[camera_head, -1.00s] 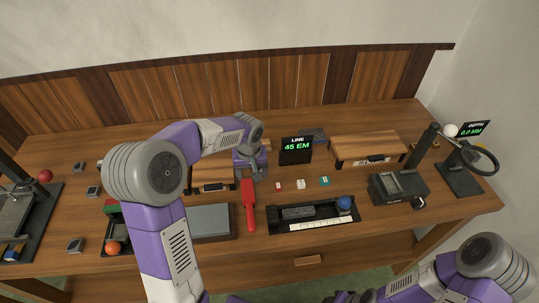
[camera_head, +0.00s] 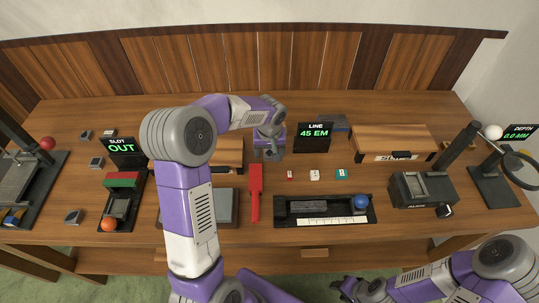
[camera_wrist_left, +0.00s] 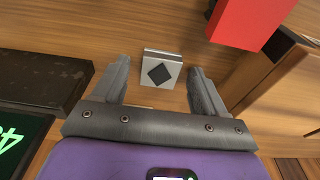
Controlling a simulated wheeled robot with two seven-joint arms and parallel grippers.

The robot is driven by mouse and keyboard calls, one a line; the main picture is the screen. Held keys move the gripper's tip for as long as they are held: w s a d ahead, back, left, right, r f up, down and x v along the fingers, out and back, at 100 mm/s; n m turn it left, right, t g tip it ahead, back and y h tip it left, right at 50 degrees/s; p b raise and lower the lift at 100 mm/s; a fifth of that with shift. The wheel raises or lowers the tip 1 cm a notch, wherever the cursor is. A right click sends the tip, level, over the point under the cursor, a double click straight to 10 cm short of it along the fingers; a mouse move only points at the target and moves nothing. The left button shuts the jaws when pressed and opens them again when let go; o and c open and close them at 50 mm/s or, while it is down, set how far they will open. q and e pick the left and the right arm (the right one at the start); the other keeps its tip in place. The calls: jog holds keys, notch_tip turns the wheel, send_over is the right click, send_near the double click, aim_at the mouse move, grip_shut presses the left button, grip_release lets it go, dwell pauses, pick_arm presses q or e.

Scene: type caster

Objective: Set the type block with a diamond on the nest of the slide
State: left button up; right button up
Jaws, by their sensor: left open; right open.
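The type block with a diamond (camera_wrist_left: 161,70) is a small grey block with a dark diamond on its face. In the left wrist view it stands on the wooden bench between and just beyond the fingertips of my left gripper (camera_wrist_left: 158,85), which is open and empty. In the head view my left gripper (camera_head: 271,155) hides the block. A dark slide (camera_head: 118,207) with an orange knob and a pale-framed nest lies at the left, below a display reading SLOT OUT. My right gripper (camera_head: 345,288) is open, low at the front.
A red handle (camera_head: 255,192) lies close to the left gripper and shows in the wrist view (camera_wrist_left: 245,20). Small red, white and teal blocks (camera_head: 341,174) sit to the right. A dark tray (camera_head: 325,221) and the LINE display (camera_head: 313,137) are nearby.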

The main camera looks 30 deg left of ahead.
pick_arm(q)
jog(key=shift+r, duration=0.1)
grip_shut()
